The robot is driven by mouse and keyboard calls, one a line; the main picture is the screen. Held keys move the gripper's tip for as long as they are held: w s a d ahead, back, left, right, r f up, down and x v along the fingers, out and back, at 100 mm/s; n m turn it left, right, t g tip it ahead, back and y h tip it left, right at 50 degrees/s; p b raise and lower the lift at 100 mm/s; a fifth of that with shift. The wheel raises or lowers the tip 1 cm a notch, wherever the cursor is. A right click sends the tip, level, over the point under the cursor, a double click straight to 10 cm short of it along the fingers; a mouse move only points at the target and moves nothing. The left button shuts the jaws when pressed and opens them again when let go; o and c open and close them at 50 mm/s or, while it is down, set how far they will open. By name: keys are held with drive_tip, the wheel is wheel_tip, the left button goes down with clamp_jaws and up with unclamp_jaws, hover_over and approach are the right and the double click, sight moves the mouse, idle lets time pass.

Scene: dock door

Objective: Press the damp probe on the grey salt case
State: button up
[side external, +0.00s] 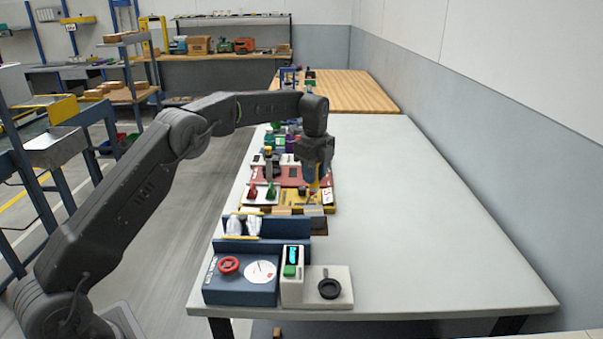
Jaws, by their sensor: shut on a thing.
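My gripper (312,180) points down over the far-middle part of the grey table, above a yellow board with small parts. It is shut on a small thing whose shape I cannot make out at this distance. I cannot tell whether that thing is the damp probe, or whether it touches anything below. The grey salt case cannot be picked out with certainty among the crowded small items around and behind my gripper.
A dark blue box (240,281) with a red wheel and a dial stands at the table's near left. Beside it are a white unit (292,276) with a lit screen and a pale block (331,302) with a black round part. The grey table's right side (430,240) is clear.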

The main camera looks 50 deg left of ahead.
sight(314, 191)
drive_tip(key=shift+f, duration=2.9)
drive_tip(key=shift+f, duration=0.65)
drive_tip(key=shift+r, duration=3.6)
